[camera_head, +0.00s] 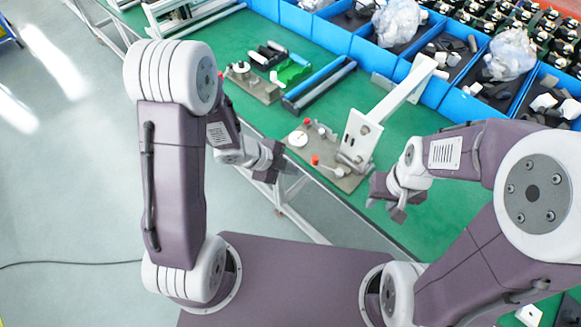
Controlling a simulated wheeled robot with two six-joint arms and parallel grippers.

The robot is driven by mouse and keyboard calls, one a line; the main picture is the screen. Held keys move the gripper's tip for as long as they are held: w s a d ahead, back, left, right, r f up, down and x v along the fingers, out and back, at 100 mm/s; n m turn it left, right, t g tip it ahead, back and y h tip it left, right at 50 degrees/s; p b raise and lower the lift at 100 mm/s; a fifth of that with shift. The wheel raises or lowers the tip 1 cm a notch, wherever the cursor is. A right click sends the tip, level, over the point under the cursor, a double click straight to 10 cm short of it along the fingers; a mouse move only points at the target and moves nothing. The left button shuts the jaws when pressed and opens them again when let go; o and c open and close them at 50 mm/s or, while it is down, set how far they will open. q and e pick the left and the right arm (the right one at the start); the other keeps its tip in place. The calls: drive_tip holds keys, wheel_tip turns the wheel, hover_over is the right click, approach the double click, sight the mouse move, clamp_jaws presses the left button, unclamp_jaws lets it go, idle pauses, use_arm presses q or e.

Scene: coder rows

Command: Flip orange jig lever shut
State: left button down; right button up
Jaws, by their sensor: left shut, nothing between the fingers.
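A grey-beige jig plate (347,184) lies near the front edge of the green table. Two orange-tipped parts show on it: one knob (307,121) at the back beside a round white dial (298,138), and one (315,159) at the front end of a small pale lever (331,170). I cannot tell for sure whether that lever is open or shut. My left gripper (277,166) is shut and empty, just left of the jig at the table edge. My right gripper (386,200) is to the right of the jig, apart from it; its fingers are too small to judge.
A tall white bracket with a long arm (390,98) rises from the jig's right side. A second fixture (252,86) and a blue-edged rail (318,82) lie behind. Blue bins (372,54) line the back. Green table is clear right of the jig.

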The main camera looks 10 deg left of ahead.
use_arm(q)
drive_tip(key=w+d+f, duration=0.4)
drive_tip(key=w, duration=0.1)
drive_tip(key=shift+w+d+f+p, duration=0.3)
drive_tip(key=shift+d+f+p, duration=0.05)
drive_tip(key=shift+p, duration=0.1)
